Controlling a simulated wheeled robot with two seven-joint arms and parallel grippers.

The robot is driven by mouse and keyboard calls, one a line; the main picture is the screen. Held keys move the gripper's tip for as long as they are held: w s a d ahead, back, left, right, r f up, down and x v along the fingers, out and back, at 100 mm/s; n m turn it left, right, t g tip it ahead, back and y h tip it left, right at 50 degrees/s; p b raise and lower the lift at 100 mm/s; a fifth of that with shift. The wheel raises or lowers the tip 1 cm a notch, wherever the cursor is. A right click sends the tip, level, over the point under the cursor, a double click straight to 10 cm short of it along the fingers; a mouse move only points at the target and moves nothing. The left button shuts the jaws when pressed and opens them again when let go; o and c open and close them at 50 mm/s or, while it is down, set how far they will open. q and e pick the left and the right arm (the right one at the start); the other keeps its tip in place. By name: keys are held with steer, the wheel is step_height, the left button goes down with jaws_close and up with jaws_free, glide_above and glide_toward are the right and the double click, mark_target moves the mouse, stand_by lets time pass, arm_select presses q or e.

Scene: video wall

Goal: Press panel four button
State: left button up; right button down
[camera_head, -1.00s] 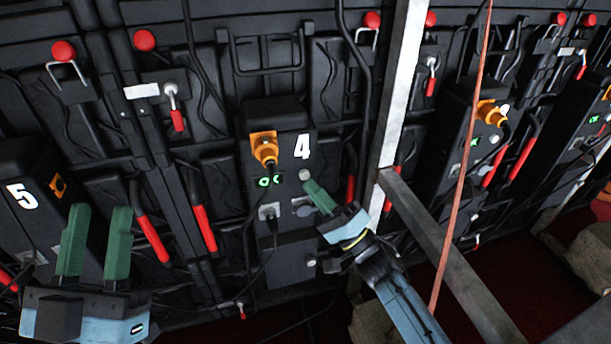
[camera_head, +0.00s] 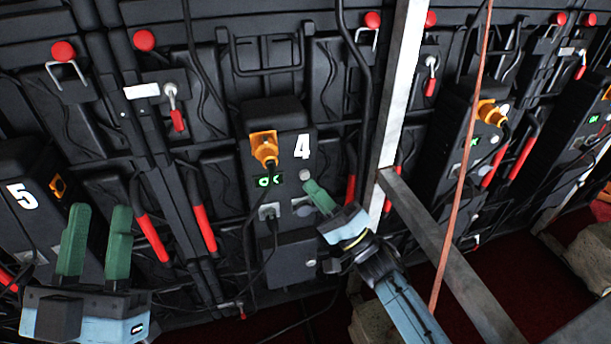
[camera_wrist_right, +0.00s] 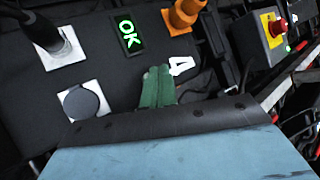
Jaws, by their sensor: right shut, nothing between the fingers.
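Panel four (camera_head: 285,145) is a black box with a white "4", an orange plug (camera_head: 264,148) and a green "OK" display (camera_head: 269,181). Its round pale button (camera_head: 305,175) is below the "4". My right gripper (camera_head: 311,186) is shut and empty, its green fingertips just below the button; I cannot tell whether they touch it. In the right wrist view the shut fingers (camera_wrist_right: 158,86) are in front of the panel, near the "OK" display (camera_wrist_right: 130,33), and the button is hidden. My left gripper (camera_head: 95,240) is open and empty at lower left, in front of panel five (camera_head: 25,195).
A metal post (camera_head: 400,100) and a diagonal beam (camera_head: 440,240) stand right of panel four, close to my right arm. A reddish cable (camera_head: 462,150) hangs there. Red handles (camera_head: 203,228) and black cables lie left of the panel.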

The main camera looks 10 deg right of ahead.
steer(key=shift+w, duration=0.2)
steer(key=shift+w, duration=0.25)
steer(key=shift+w, duration=0.45)
stand_by(0.8)
steer(key=shift+s, duration=0.1)
steer(key=shift+s+p, duration=0.75)
steer(key=shift+p, duration=0.05)
steer(key=shift+s, duration=0.1)
